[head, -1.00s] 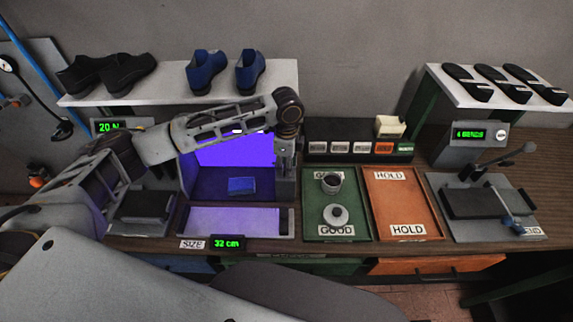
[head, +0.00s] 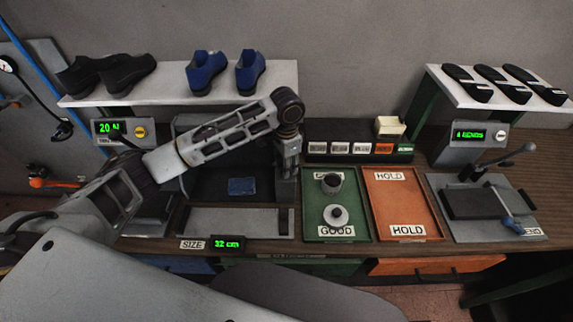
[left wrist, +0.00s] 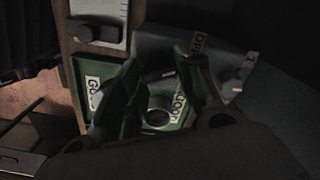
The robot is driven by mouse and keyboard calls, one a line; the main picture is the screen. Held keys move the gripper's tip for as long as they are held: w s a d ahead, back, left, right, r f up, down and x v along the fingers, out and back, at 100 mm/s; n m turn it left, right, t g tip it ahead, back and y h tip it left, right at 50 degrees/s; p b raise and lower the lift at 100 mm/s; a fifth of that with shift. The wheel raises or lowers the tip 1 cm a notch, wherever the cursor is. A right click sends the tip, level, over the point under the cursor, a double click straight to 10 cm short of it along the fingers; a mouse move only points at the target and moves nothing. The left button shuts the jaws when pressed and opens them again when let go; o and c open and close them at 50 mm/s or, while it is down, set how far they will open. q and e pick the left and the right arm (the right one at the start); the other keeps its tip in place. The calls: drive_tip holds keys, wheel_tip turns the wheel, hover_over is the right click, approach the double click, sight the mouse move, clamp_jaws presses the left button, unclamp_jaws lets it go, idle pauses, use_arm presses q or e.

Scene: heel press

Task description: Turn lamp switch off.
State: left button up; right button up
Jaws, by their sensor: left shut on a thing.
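The lamp booth (head: 182,150) stands left of the middle of the bench in the head view, and its inside is dark and unlit. A small blue block (head: 242,186) lies inside it. My left gripper (head: 287,172) is at the booth's right side, pointing down. It is shut on the lamp switch, which is mostly hidden by the fingers. My right gripper is not in view.
A green GOOD tray (head: 310,218) with a dark cup (head: 331,183) and a white-topped piece (head: 336,215) lies right of the booth. Beside it are an orange HOLD tray (head: 403,205) and a press (head: 475,203). A shoe shelf (head: 175,93) stands behind my left arm.

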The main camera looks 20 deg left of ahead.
use_arm(q)
drive_tip(key=shift+n, duration=0.3)
drive_tip(key=o, duration=1)
drive_tip(key=shift+r, duration=0.1)
drive_tip(key=shift+r, duration=5.9)
